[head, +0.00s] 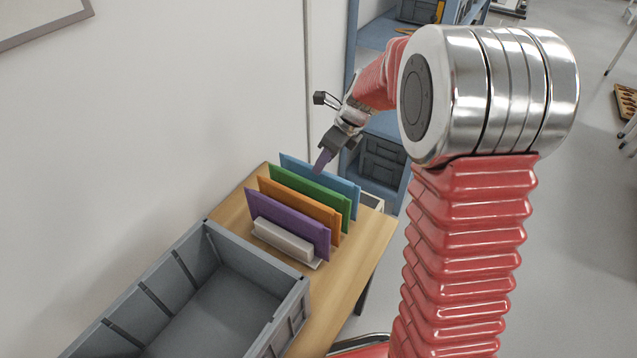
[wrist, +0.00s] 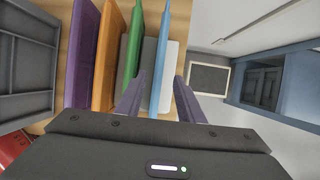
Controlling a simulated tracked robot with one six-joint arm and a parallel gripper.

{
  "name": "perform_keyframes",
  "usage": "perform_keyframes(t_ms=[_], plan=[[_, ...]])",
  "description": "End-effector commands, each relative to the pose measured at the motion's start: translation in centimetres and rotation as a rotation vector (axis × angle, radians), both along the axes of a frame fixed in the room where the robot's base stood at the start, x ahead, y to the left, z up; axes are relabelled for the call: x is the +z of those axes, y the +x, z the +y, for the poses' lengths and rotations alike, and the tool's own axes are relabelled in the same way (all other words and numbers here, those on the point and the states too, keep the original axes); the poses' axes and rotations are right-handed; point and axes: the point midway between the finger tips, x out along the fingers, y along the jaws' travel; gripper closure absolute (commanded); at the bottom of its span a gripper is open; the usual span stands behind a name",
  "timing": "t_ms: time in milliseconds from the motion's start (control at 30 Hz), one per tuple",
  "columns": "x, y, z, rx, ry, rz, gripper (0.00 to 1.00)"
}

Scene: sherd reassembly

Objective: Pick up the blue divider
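The blue divider (head: 338,184) is the rearmost of a row of upright dividers in a pale rack (head: 284,240) on the wooden table. In the wrist view, the blue divider (wrist: 162,62) is seen edge-on, in line with the gap between my fingers. My gripper (head: 321,163) is at the blue divider's top edge in the head view. In the wrist view, my gripper (wrist: 158,88) is open, with one purple finger on each side of the blue divider's line. I cannot tell whether either finger touches it.
The green divider (wrist: 133,50) stands close beside the blue one, near my left finger. Orange (head: 300,207) and purple (head: 287,222) dividers stand in front. A grey crate (head: 290,300) is nearer on the table. A blue shelf (head: 382,38) stands behind the table, and a wall is at left.

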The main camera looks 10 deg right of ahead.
Motion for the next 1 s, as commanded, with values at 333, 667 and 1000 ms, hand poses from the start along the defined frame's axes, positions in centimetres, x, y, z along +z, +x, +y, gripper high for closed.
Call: perform_keyframes(t_ms=[333,667,1000], plan=[[-0.2,0.1,0.1,0.000,0.000,-0.001,0.66],[-3.2,0.6,1.2,0.001,0.001,0.002,0.66],[-5.0,1.2,1.7,0.000,0.000,-0.001,0.66]])
